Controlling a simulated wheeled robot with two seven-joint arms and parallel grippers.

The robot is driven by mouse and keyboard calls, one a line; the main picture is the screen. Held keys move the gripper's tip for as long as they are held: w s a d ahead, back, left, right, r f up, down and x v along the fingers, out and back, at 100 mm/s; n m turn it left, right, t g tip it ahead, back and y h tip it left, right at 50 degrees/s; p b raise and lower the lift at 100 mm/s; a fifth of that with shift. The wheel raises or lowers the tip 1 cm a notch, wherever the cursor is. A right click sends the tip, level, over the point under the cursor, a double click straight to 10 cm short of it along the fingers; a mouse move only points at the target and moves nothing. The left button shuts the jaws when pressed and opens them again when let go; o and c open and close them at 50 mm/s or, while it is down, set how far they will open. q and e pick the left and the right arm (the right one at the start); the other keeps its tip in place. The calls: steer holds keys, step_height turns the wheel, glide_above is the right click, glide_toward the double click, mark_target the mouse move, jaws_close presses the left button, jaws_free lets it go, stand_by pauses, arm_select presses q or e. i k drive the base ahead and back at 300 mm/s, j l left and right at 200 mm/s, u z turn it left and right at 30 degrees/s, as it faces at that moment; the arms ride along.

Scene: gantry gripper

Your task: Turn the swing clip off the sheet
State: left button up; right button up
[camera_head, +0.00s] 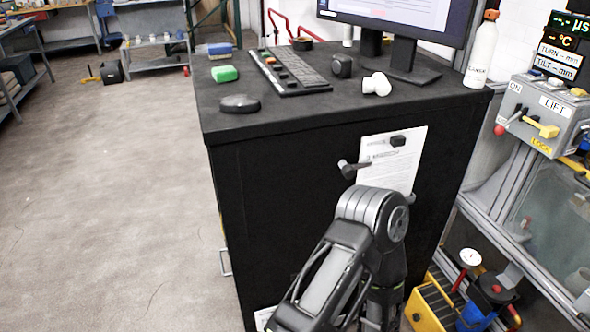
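A white printed sheet (393,173) is on the front face of the black cabinet, its lower part hidden behind one of my arms. A dark clip-like piece with a knob and short bar (348,168) sits at the sheet's left edge, the bar pointing right toward the paper. A small dark block (398,141) sits on the sheet's upper part. I cannot tell for sure which is the swing clip, or whether the bar touches the paper. One of my arms rises from the bottom, its bent joint just below the sheet. Neither gripper shows.
A grey control box (545,115) stands at right, above a yellow crate (428,306). The floor at left is open.

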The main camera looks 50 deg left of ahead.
mark_target(348, 171)
steer(key=k+u, duration=0.1)
steer(key=u, duration=1.3)
